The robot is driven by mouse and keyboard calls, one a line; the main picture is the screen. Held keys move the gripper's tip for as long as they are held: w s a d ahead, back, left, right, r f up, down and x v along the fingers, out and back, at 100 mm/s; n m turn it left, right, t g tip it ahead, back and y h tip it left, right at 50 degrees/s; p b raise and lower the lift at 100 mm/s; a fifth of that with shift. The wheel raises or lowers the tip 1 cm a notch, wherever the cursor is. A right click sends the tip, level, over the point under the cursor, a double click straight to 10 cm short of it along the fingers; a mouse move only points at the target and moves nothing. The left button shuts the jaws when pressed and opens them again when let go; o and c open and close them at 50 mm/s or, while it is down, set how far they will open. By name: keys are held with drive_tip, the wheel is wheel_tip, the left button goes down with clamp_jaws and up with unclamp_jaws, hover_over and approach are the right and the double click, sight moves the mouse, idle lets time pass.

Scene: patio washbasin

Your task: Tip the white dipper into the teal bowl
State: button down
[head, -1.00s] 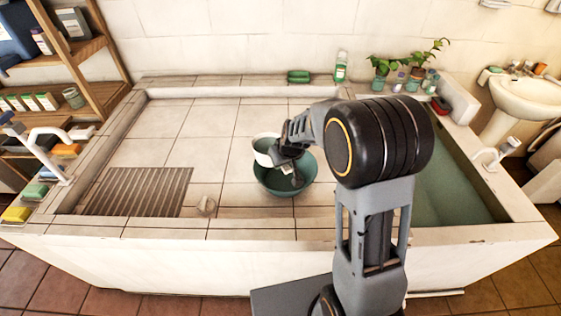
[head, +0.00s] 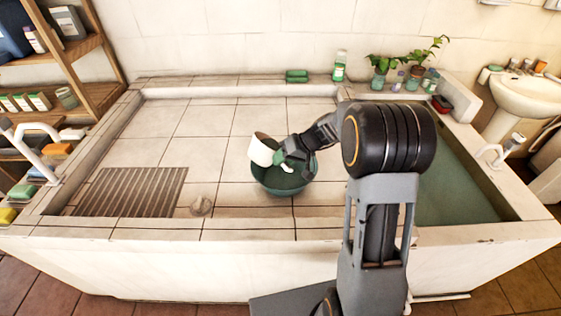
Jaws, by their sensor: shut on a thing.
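The white dipper (head: 261,152) is tilted over the left rear rim of the teal bowl (head: 281,190), with its brownish inside partly showing at the top. My gripper (head: 284,156) is shut on the dipper at its right side, above the bowl. A small white shape (head: 287,169) shows over the bowl's inside just below the gripper; I cannot tell if it is the handle or something poured. The bowl sits upright on the tiled basin floor. The gripper and dipper hide part of the bowl's far rim.
A slatted drain grate (head: 130,191) and a small round knob-like object (head: 202,206) lie left of the bowl. A water-filled trough (head: 450,200) is at the right. Plants (head: 410,65) and a green bottle (head: 340,66) stand on the back ledge. Tiles behind the bowl are clear.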

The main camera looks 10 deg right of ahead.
drive_tip(key=w+d+f+m+y+b, duration=0.1)
drive_tip(key=d+f+m+y+b, duration=0.2)
drive_tip(key=y, duration=0.8)
drive_tip(key=shift+w+d+m+y+b, duration=0.3)
drive_tip(key=shift+d+m+y+b, duration=0.15)
drive_tip(key=shift+d+b, duration=0.65)
idle(0.6)
